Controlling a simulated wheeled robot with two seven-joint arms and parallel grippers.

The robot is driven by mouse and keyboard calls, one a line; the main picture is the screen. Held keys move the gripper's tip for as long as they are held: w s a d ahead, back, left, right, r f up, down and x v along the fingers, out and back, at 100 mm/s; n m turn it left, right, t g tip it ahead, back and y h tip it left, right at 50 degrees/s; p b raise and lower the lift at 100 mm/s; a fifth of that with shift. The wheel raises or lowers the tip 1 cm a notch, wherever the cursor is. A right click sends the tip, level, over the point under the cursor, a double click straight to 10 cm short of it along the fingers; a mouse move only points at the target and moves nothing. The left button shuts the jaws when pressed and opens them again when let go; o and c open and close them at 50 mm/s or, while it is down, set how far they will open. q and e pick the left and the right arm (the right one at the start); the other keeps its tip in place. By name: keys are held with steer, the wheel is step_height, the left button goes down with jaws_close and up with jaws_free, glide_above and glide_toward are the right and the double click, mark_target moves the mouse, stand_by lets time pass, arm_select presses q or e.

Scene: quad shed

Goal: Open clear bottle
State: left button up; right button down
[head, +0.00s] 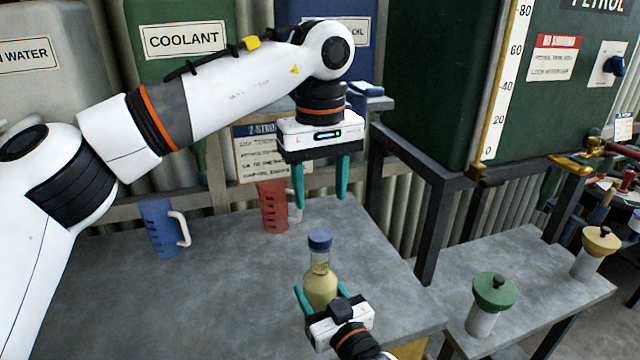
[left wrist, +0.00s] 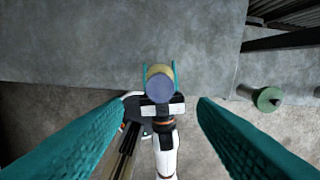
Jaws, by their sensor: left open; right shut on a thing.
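The clear bottle (head: 320,283) holds a yellowish liquid and has a blue cap (head: 320,238) on its neck. It is upright near the front edge of the table. My right gripper (head: 322,298) is shut around the bottle's lower body. My left gripper (head: 321,200) is open and empty, pointing down, above and behind the cap in the head view. In the left wrist view the cap (left wrist: 162,87) shows from above, between and beyond the two open teal fingers (left wrist: 155,112). The bottle's base is hidden behind my right gripper in the head view.
A blue jug (head: 161,229) and a red jug (head: 272,207) stand on the grey table (head: 220,290). A lower bench (head: 540,275) at right holds a green-topped container (head: 490,300) and a yellow-topped one (head: 596,252). The table's middle is clear.

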mark_target(320, 234)
arm_select(q)
steer(key=m, duration=0.4)
steer(key=shift+m, duration=0.3)
steer(key=shift+f+m, duration=0.25)
steer(key=shift+m, duration=0.15)
step_height(320, 234, down, 8)
steer(key=shift+r, duration=0.2)
